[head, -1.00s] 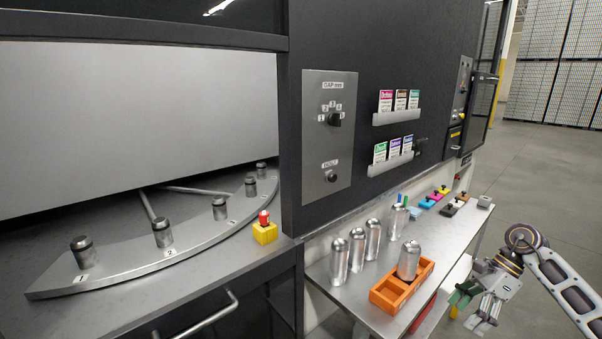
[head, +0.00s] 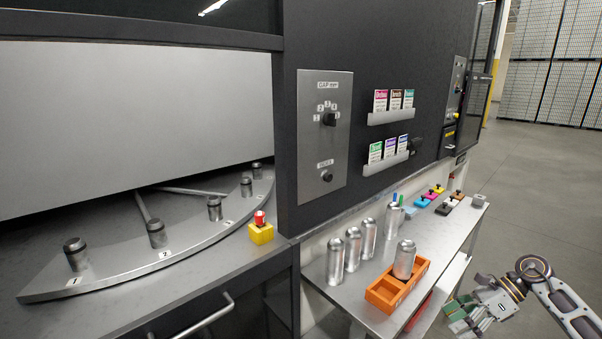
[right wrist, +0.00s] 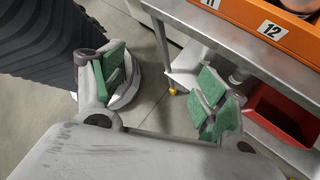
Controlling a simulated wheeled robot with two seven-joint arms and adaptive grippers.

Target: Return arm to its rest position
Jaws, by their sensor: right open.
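My right gripper (head: 462,317) is at the lower right of the head view, beside the front edge of the table and below its top. It is open and empty. The right wrist view also shows it (right wrist: 158,85), with its green-padded fingers spread apart over the floor. A silver can (head: 404,260) stands upright in an orange tray (head: 384,294) on the table, apart from the gripper. In the right wrist view the tray's edge (right wrist: 240,12) with a 12 label is at the upper right. My left gripper is not in view.
Several silver cans (head: 336,262) stand on the metal table (head: 330,293). A red bin (right wrist: 279,122) sits under it. The black machine (head: 400,50) with a knob panel (head: 323,150) and a yellow-red button (head: 261,232) is at the left. Open floor (head: 540,200) lies to the right.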

